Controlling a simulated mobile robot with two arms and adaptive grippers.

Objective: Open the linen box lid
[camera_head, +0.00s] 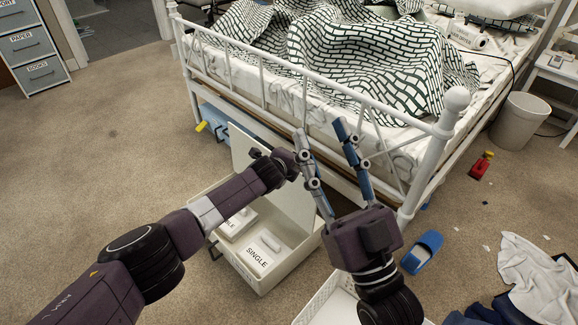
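The linen box (288,270) is a cream box with a "SINGLE" label, standing on the carpet beside the bed's foot. Its pale lid (241,150) stands raised at the far side, so the inside shows, with white items (237,223) in it. My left arm reaches across the box. Its gripper (286,163) is in front of the lid; its fingers are hidden or merge with the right gripper's finger, and I cannot tell whether it touches the lid. My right gripper (320,128) is open, fingers apart with nothing seen between them, right of the lid and before the bed frame.
The white metal bed (447,110) blocks the far side. A blue slipper (423,252), a white cloth (540,280) and a red item (481,166) lie to the right. Carpet at left is clear.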

